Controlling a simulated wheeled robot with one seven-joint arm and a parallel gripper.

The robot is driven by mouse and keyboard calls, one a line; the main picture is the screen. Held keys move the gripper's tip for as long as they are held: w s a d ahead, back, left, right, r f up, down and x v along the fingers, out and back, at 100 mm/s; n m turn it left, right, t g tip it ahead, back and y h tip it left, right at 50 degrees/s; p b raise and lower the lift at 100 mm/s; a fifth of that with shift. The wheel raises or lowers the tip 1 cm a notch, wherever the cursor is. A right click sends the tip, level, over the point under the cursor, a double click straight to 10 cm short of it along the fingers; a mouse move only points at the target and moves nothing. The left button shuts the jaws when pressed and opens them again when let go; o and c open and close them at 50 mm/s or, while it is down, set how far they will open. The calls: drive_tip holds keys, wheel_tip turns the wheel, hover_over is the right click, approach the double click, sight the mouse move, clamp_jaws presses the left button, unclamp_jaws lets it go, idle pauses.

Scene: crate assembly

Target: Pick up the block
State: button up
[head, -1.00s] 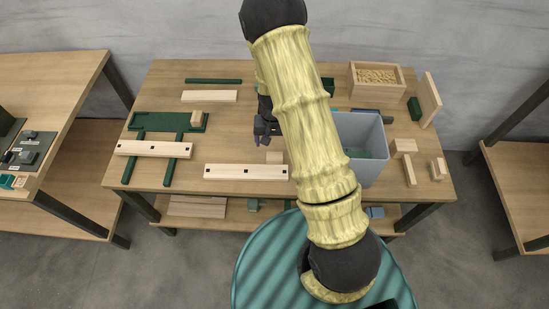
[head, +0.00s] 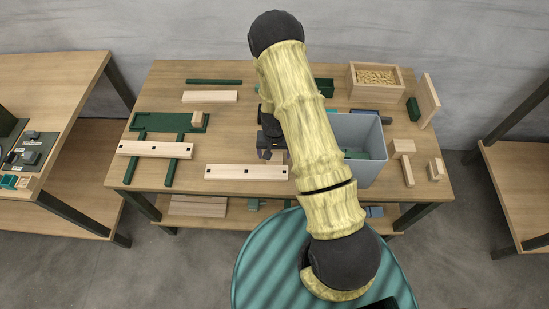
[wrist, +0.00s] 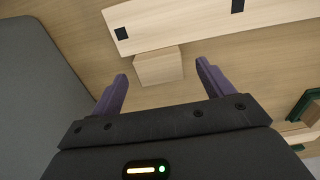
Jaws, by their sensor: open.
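A small pale wooden block (wrist: 158,68) sits on the table beside a long pale slat with dark square holes (wrist: 190,20). In the wrist view it lies between and slightly beyond the two purple fingertips of my gripper (wrist: 161,72), which is open and empty. The fingers appear apart from the block. In the head view my gripper (head: 270,152) is above the table just behind the slat (head: 246,172), and it hides most or all of the block there.
A grey bin (head: 368,130) stands close to the right of my gripper, with green pieces inside. A green frame (head: 150,122) carries another small block (head: 197,118) at the left. A wooden box (head: 355,84) of small pieces stands at the back right.

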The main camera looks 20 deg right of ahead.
drive_tip(key=shift+f, duration=1.45)
drive_tip(key=shift+c, duration=0.4)
drive_tip(key=c, duration=1)
